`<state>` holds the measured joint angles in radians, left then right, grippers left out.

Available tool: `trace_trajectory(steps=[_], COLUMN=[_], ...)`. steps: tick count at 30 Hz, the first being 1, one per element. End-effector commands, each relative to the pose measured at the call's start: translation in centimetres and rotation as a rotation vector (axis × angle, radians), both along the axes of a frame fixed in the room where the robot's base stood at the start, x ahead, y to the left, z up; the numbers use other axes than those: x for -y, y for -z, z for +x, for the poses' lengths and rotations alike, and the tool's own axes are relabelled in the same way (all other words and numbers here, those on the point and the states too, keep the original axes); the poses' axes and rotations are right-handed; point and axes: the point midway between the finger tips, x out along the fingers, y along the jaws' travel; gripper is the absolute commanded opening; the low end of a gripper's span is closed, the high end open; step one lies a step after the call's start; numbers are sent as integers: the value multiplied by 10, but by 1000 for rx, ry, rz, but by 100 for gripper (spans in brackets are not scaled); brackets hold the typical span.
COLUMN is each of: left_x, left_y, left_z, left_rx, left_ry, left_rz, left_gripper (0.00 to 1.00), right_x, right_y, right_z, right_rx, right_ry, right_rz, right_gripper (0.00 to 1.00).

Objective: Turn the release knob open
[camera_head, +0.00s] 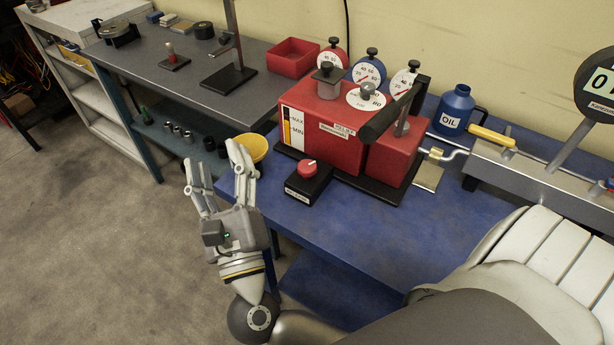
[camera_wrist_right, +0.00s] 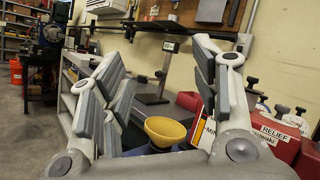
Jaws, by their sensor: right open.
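A red round knob (camera_head: 307,168) with a pale mark sits on a small black box (camera_head: 308,187) at the front left of the red pump unit (camera_head: 337,118). The box's label is too small to read. My right gripper (camera_head: 213,160) is open and empty, left of the knob and apart from it, near the blue bench's left edge. In the right wrist view its spread fingers (camera_wrist_right: 160,85) frame a yellow bowl (camera_wrist_right: 165,130) farther off. The knob does not show in that view. My left gripper is not in view.
The yellow bowl (camera_head: 252,148) stands just beyond my right fingers. A black-handled lever (camera_head: 393,113) rises over the pump. Dial gauges (camera_head: 369,72) and a blue oil can (camera_head: 455,108) stand behind. The blue bench (camera_head: 350,225) is clear in front of the knob.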

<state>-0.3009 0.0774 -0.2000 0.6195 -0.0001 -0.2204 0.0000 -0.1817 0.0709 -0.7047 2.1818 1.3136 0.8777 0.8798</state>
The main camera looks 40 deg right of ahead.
Motion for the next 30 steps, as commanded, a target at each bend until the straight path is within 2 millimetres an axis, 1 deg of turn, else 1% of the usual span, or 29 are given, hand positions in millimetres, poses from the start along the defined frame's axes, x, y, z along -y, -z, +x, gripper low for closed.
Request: trace_trajectory(steps=[1,3,6,9,12,14,19,24,30], left_x=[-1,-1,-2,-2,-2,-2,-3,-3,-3], left_y=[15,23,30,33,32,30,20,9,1], left_z=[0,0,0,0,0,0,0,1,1], left_rx=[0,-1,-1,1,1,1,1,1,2], left_ry=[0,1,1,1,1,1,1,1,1], left_rz=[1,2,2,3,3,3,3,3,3], left_gripper=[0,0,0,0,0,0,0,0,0], right_x=[23,51,78,92,100,103,121,145,167], right_y=[35,67,103,124,131,131,127,127,129], right_z=[-6,-18,-37,-51,-56,-54,-36,-12,9], right_rx=[-42,-74,-98,-106,-106,-105,-102,-102,-104], right_ry=[73,172,292,370,404,409,406,406,403], right_rz=[136,299,465,561,598,602,599,596,596], right_gripper=[57,57,57,57,57,57,57,57,57])
